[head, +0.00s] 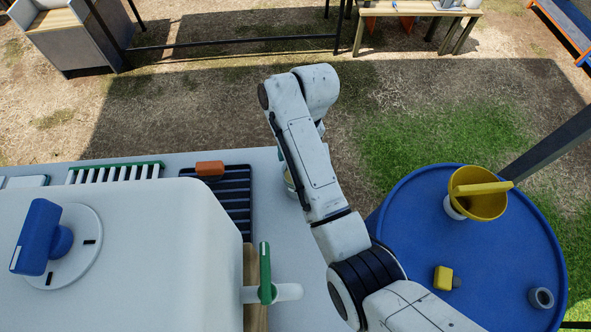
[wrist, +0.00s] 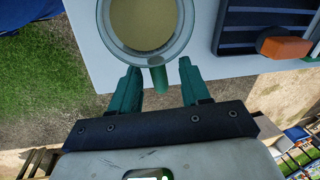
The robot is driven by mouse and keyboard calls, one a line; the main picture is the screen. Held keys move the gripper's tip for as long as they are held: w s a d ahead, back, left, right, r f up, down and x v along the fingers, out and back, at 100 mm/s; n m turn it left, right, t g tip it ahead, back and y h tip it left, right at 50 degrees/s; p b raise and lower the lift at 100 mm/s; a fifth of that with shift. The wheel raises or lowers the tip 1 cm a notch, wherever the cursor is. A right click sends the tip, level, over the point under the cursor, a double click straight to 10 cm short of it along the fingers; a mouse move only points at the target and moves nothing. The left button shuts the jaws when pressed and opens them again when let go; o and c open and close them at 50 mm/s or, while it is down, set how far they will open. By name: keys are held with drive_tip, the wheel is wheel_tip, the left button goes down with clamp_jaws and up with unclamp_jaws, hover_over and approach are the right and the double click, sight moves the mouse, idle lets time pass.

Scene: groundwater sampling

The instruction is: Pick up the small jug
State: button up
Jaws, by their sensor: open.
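The small jug (wrist: 104,22) is seen from above in the wrist view, with a round pale rim, a yellowish inside and a green handle. It stands near the edge of the pale table. My gripper (wrist: 158,82) is open, with one green finger on each side of the handle. Gaps show between the handle and both fingers. In the head view only a sliver of the jug (head: 290,182) shows beside my arm, which hides the rest of it and my gripper.
A dark ribbed tray (head: 232,205) with an orange block (head: 209,168) is left of the jug. A large white container (head: 140,240) with a green-handled tap (head: 265,275) fills the near left. A blue drum (head: 400,215) bearing a yellow funnel (head: 480,205) stands right.

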drive_tip(key=shift+a+f, duration=0.15)
drive_tip(key=shift+f, duration=0.8)
drive_tip(key=shift+a+f, duration=0.15)
drive_tip(key=shift+f, duration=0.75)
drive_tip(key=shift+c, duration=0.3)
clamp_jaws()
